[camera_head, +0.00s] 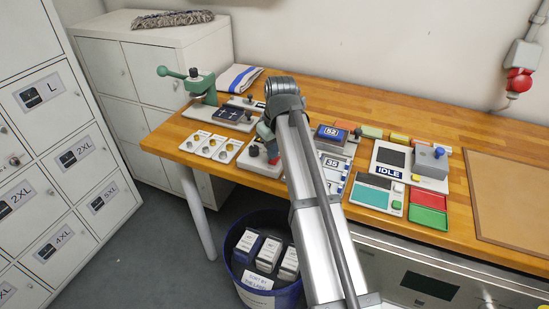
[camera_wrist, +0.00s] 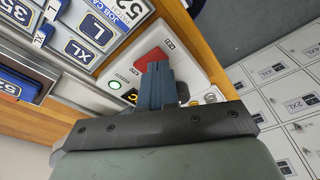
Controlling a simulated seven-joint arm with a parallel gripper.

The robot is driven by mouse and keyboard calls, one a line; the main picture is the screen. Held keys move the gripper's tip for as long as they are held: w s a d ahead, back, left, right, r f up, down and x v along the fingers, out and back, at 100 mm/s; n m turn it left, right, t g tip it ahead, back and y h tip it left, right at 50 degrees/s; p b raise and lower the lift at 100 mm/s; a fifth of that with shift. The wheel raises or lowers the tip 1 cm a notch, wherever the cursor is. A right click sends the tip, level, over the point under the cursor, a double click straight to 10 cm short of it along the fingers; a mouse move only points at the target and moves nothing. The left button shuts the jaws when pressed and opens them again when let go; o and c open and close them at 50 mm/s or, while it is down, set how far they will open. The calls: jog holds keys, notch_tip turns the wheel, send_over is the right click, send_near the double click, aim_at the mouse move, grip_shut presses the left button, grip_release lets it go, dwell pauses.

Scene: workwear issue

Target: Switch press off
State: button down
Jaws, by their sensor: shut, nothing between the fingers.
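A white control box (camera_head: 250,165) stands near the front edge of the bench, partly hidden by my arm. In the wrist view the control box (camera_wrist: 197,78) carries a red switch (camera_wrist: 153,57), a green round lamp or button (camera_wrist: 114,85) and a dark knob (camera_wrist: 183,91). My gripper (camera_head: 267,143) is over this box, shut and empty. In the wrist view its fingertips (camera_wrist: 157,68) overlap the near edge of the red switch; I cannot tell whether they touch it. A grey press-like unit (camera_head: 430,160) stands right of my arm, beside a panel reading "IDLE" (camera_head: 389,172).
A green lever tool (camera_head: 200,85) and a tray of round pieces (camera_head: 211,146) are on the left of the bench. Red and green trays (camera_head: 429,218) lie at the right. A blue bin (camera_head: 236,280) with boxes stands below. Lockers (camera_head: 60,160) line the left.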

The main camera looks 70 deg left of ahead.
aim_at(273, 162)
jog(key=shift+f, duration=0.95)
dwell(0.8)
jog(key=shift+r, duration=3.55)
